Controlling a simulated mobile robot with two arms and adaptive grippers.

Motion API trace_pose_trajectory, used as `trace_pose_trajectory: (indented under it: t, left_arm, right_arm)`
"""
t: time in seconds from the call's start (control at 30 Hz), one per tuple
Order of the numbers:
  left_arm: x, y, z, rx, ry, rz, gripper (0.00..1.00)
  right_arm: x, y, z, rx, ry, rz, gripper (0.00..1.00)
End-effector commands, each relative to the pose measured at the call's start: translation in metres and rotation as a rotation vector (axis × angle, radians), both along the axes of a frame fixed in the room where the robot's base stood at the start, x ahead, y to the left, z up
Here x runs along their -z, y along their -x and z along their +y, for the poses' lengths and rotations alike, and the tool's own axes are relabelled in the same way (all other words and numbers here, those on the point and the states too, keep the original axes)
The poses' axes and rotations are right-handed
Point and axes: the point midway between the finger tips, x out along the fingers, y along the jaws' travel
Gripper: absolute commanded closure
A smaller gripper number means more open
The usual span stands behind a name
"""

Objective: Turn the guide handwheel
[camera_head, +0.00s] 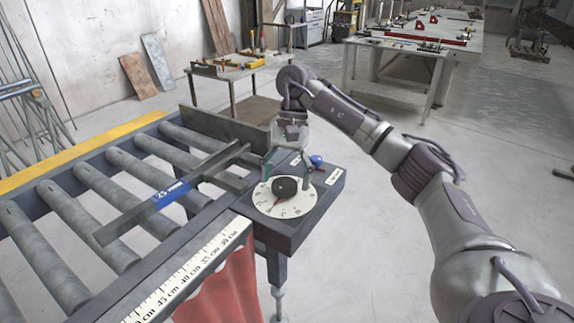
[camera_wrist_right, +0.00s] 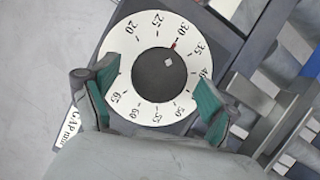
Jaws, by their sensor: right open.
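The guide handwheel is a dark round knob (camera_head: 285,188) on a white numbered dial (camera_head: 264,208), on a dark box at the end of the roller table. In the right wrist view the knob (camera_wrist_right: 160,75) sits mid-dial, with a red pointer line near 30. My right gripper (camera_head: 286,166) is open above the dial. In its wrist view the green-padded fingertips (camera_wrist_right: 157,88) stand on either side of the knob, with clear gaps, not touching it. Their exact height over the dial is hard to tell. My left gripper is not in view.
A dark guide bar with a blue label (camera_head: 171,194) crosses the rollers. A centimetre scale (camera_head: 190,275) runs along the front edge, above a red curtain (camera_head: 223,290). Workbenches stand behind; floor at right is clear.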

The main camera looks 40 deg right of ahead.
Motion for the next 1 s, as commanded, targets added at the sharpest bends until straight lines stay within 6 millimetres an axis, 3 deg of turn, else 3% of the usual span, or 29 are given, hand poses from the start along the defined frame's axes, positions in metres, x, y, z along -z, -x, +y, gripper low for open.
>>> trace_pose_trajectory:
  t: [0.6,1.0]
  left_arm:
    - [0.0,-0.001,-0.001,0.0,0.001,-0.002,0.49]
    - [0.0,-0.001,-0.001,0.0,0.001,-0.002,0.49]
  right_arm:
    - [-0.084,-0.021,-0.027,0.003,0.002,-0.005,0.14]
    - [-0.109,-0.027,-0.036,0.001,0.0,-0.001,0.14]
